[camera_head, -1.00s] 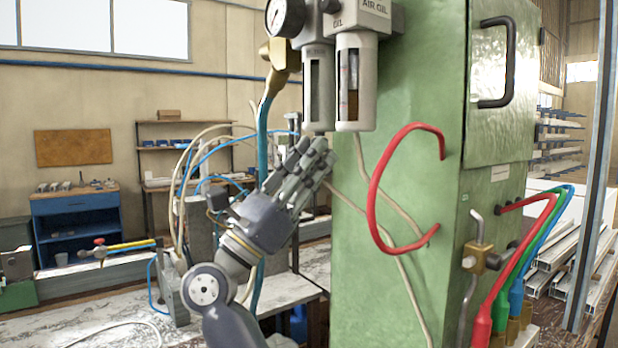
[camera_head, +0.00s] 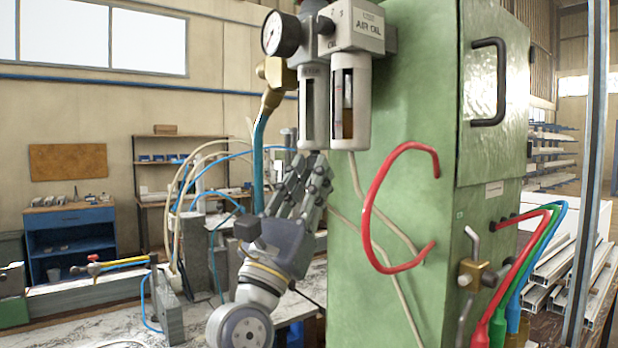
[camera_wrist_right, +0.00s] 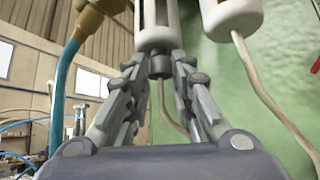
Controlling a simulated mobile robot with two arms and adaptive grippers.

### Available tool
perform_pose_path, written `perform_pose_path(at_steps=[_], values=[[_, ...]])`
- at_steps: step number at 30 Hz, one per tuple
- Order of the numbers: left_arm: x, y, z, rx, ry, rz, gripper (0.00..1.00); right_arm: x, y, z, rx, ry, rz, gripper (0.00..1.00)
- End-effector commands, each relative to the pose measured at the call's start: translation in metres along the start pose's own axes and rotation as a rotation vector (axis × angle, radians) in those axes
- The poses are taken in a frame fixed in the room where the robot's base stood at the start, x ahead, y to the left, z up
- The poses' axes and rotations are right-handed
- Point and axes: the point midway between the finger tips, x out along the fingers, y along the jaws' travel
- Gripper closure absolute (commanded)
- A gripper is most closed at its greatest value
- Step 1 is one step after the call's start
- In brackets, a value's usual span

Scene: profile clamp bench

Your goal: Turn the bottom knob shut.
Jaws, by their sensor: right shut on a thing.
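The air filter unit hangs on the green cabinet, with a left bowl (camera_head: 313,105) and a right bowl marked for oil (camera_head: 349,100). The bottom knob (camera_wrist_right: 160,66) is a small dark cylinder under the left bowl in the right wrist view. My right gripper (camera_head: 314,160) reaches up from below and is shut on this knob, one finger on each side. In the head view the fingers hide the knob. My left gripper is not in view.
A pressure gauge (camera_head: 281,34) and a brass fitting with a blue hose (camera_head: 262,135) sit left of the bowls. A red hose (camera_head: 370,215) loops out from the cabinet (camera_head: 440,130) at right. A bench (camera_head: 120,325) with machinery stands behind.

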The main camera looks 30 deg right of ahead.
Motion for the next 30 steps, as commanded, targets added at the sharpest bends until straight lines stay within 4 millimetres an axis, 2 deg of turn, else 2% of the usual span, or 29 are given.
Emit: perform_pose_path(at_steps=[7, 8, 10, 30], values=[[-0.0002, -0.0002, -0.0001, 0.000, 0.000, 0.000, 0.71, 0.0006, -0.0001, 0.0008, 0.001, -0.001, 0.000, 1.00], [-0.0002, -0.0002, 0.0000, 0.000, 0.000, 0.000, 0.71, 0.0006, -0.0001, 0.0008, 0.001, -0.001, 0.000, 0.73], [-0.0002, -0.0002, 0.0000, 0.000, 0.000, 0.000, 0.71, 0.0006, 0.0000, 0.0008, 0.001, -0.001, 0.000, 0.57], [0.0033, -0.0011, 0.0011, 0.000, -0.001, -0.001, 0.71, 0.0001, 0.0010, 0.0000, -0.031, -0.003, -0.031, 0.57]])
